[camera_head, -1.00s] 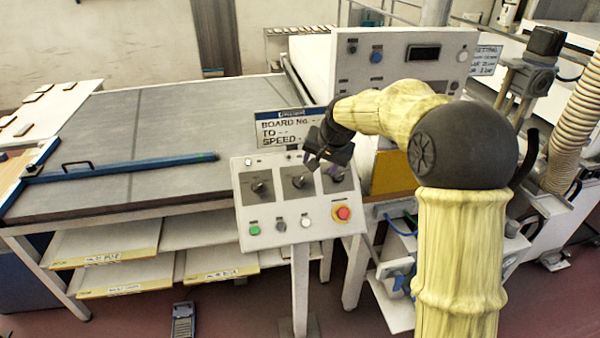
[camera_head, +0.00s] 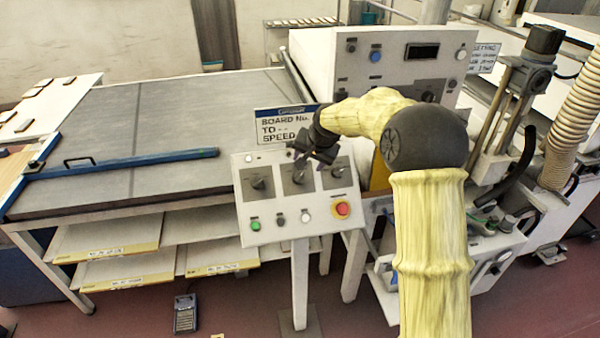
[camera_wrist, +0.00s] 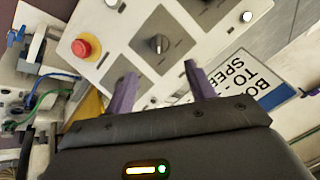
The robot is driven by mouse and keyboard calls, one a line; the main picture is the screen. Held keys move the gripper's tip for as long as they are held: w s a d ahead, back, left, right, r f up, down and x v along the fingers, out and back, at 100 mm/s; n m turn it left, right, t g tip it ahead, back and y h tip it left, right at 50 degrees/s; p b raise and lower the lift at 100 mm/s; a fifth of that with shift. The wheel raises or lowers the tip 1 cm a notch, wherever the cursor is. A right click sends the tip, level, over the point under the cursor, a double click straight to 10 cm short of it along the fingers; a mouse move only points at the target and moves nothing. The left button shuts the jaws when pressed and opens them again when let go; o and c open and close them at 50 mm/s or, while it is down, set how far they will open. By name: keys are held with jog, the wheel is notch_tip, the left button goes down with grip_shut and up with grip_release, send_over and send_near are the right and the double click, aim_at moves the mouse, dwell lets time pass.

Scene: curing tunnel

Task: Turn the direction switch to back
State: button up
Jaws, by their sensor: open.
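The grey control panel (camera_head: 275,232) stands on a post and carries a row of three dark rotary switches: left (camera_head: 258,183), middle (camera_head: 298,177) and right (camera_head: 337,172). Their labels are too small to read, so I cannot tell which is the direction switch. My gripper (camera_head: 306,160) is open and empty, at the panel's upper edge close to the middle switch. In the wrist view the two purple fingers (camera_wrist: 158,72) point toward one switch (camera_wrist: 157,43), seemingly the middle one, which shows just beyond the tips with its pointer visible. I see no contact.
A red stop button (camera_head: 341,208), a white button (camera_head: 306,218) and a green button (camera_head: 255,226) sit below the switches. A sign (camera_head: 285,124) stands behind the panel's top edge. A conveyor table (camera_head: 160,120) is to the left; a machine cabinet (camera_head: 345,65) is behind.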

aim_at(300, 175)
jog(key=p+x, duration=0.3)
jog(key=x, duration=0.8)
jog(key=shift+w+f+p, duration=0.1)
jog(key=shift+f+p, duration=0.1)
jog(key=shift+p, duration=0.1)
jog(key=shift+c, duration=0.2)
jog(key=c, duration=0.9)
